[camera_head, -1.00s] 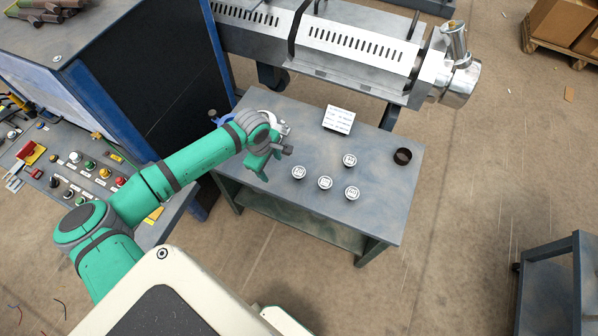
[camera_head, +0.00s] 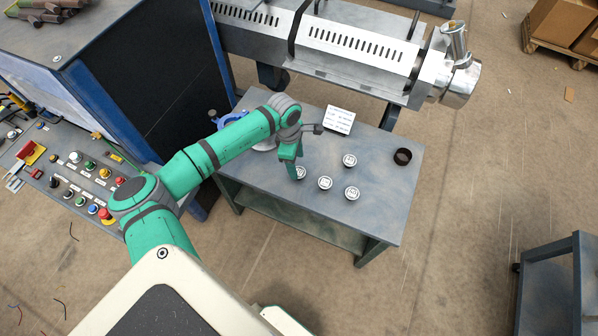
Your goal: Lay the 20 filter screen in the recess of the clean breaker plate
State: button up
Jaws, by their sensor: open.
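Several small round discs with pale labelled tops stand on the grey table: a left disc (camera_head: 301,173), a middle disc (camera_head: 325,183), a back disc (camera_head: 349,160) and a front right disc (camera_head: 351,193). Their labels are too small to read, so I cannot tell which is the 20 filter screen. My gripper (camera_head: 294,178) is open and points down at the left disc, partly covering it; I cannot tell whether it touches. A pale round thing (camera_head: 264,147) behind my arm is mostly hidden; I cannot tell whether it is the breaker plate.
A white card with text (camera_head: 340,119) stands at the back of the table (camera_head: 385,215). A dark ring (camera_head: 403,156) lies at the right. A blue item (camera_head: 232,118) is at the back left. The extruder barrel (camera_head: 355,45) runs behind the table. The table's front right is clear.

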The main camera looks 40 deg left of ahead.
aim_at(299, 172)
jog(key=shift+w+d+f, duration=0.1)
jog(key=shift+f, duration=0.95)
jog(key=shift+w+d+f, duration=0.1)
jog(key=shift+f, duration=0.9)
jog(key=shift+f, duration=0.3)
jog(key=c, duration=1.1)
jog(key=shift+c, duration=0.2)
jog(key=shift+r, duration=0.15)
